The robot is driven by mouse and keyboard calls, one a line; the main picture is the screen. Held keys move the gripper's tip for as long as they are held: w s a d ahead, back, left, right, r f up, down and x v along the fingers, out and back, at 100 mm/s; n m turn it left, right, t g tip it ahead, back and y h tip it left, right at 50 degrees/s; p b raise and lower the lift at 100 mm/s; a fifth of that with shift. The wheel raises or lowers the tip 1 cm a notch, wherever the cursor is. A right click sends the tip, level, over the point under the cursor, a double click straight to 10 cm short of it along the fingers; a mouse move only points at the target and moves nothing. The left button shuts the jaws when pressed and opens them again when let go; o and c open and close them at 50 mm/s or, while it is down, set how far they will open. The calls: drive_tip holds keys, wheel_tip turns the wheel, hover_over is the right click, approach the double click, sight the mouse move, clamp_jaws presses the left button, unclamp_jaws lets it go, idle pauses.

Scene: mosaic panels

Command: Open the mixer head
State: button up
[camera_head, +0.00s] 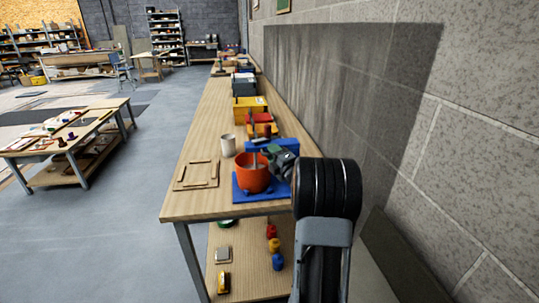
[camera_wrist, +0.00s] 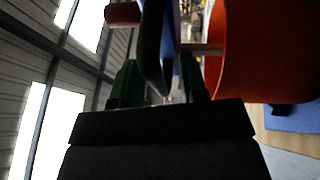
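The mixer stands near the front end of the long bench, with a blue base (camera_head: 240,190), an orange bowl (camera_head: 250,178) and a blue upper part (camera_head: 288,146). My gripper (camera_head: 272,153) is beside the upper part, just above the bowl's right rim; my arm hides some of the mixer. In the wrist view the bowl (camera_wrist: 262,55) fills the right side, with a thin pale rod (camera_wrist: 202,49) by its edge. My dark green fingers (camera_wrist: 160,85) stand apart, with a dark curved piece (camera_wrist: 152,45) between them. I cannot tell whether they touch it.
A white mug (camera_head: 228,145) and a wooden frame (camera_head: 197,175) are left of the mixer. Red and yellow boxes (camera_head: 249,108) stand behind it. The block wall (camera_head: 470,150) is close on the right. Small coloured items lie on the lower shelf.

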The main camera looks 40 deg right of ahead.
clamp_jaws()
idle(0.4)
